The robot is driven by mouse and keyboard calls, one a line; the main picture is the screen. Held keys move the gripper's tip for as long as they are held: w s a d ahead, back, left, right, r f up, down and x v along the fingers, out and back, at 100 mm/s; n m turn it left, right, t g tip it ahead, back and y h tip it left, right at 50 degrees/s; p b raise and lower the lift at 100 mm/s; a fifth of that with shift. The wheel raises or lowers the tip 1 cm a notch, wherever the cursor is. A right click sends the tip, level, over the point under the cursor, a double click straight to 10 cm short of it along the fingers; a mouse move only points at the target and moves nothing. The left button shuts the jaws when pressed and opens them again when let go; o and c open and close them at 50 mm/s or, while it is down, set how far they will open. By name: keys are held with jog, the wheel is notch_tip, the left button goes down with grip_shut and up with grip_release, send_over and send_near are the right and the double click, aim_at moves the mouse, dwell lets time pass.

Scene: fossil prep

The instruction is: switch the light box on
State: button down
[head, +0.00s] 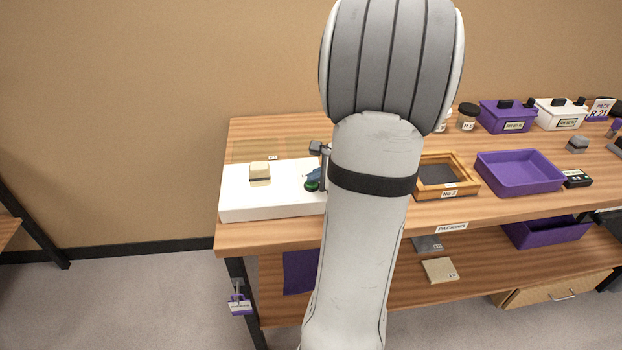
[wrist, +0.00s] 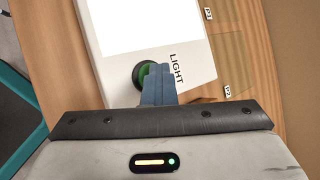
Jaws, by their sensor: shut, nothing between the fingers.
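The light box (head: 240,207) is a white slab at the left end of the wooden bench. In the wrist view the light box (wrist: 204,70) shows a bright, plain white panel inside a duller white rim marked LIGHT. Its round green button (wrist: 147,75) in a black ring sits on that rim; the button also shows in the head view (head: 312,185). My gripper (wrist: 157,86) is shut and empty, its blue fingertips at the button and partly covering it. In the head view my gripper (head: 315,173) is just above the button; I cannot tell whether they touch.
A small beige block (head: 260,173) lies on the light box. Right of my arm are a wooden frame tray (head: 474,187), a purple tray (head: 556,184) and a small black device (head: 578,179). Lidded purple (head: 507,117) and white boxes (head: 560,113) stand behind.

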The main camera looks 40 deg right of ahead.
jog(key=shift+r+p, duration=2.25)
jog(key=shift+r, duration=0.65)
jog(key=s+a+r+n+g+y, duration=0.1)
jog(key=a+r+n+g, duration=0.1)
jog(key=a+n, duration=0.5)
jog(key=s+a+r+n+g+y, duration=0.15)
jog(key=a+n, duration=0.25)
jog(key=a, duration=0.7)
jog(key=s+a+r+n+g+h+p, duration=0.2)
jog(key=s+a+n, duration=0.7)
jog(key=n, duration=0.5)
jog(key=shift+s+a+r+g+h, duration=0.15)
jog(key=shift+s+r+g+h, duration=0.3)
jog(key=shift+r+h, duration=0.55)
